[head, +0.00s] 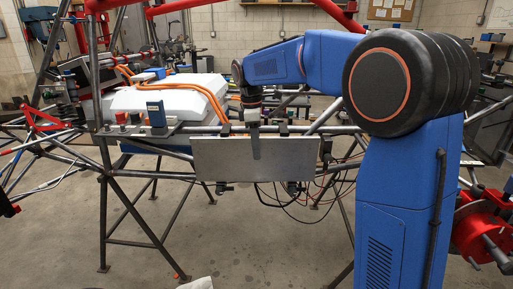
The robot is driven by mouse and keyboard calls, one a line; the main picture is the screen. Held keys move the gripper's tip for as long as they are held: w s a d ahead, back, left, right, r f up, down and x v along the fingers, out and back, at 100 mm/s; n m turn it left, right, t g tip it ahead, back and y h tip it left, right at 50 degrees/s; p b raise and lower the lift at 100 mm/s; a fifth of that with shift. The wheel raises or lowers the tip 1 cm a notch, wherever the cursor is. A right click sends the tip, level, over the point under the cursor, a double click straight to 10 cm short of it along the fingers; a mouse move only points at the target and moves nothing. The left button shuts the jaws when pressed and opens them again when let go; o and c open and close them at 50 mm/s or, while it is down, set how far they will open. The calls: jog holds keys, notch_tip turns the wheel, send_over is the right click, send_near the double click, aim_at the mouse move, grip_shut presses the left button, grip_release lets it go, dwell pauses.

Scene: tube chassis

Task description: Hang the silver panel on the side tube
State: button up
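The silver panel (215,160) is a flat, roughly rectangular plate. It stands upright and nearly level just below and in front of the horizontal side tube (345,130). Small dark hooks (225,128) rise from its top edge at the tube's height. I cannot tell whether they rest on the tube or hang just clear of it. My gripper (256,148) points down at the middle of the panel's top edge. One grey finger lies over the panel's front face, and the other is hidden behind it. The gripper appears shut on the panel.
The tube chassis (106,215) has slanting legs left and behind. A white box with orange cables (170,95) sits on it, left of my gripper. Loose dark and red wires (310,208) hang below the panel. A red hub (485,230) is at right. The floor in front is mostly clear.

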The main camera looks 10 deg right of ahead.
notch_tip(320, 180, up, 17)
jog(key=a, duration=0.1)
jog(key=s+d+f+m+t, duration=0.1)
jog(key=s+d+f+m, duration=0.3)
jog(key=s, duration=0.6)
jog(key=s+d+f+m+t, duration=0.1)
jog(key=s+d+f+m, duration=0.2)
jog(key=s, duration=0.6)
jog(key=s+d+f+m+t, duration=0.1)
jog(key=s+f+m, duration=0.3)
jog(key=s+f, duration=0.5)
jog(key=s+d+f+m+t+y, duration=0.1)
jog(key=s+f+m, duration=0.3)
jog(key=s+f, duration=0.5)
jog(key=shift+s+d+f+t, duration=0.35)
jog(key=shift+d+f+t, duration=0.15)
jog(key=shift+d, duration=0.4)
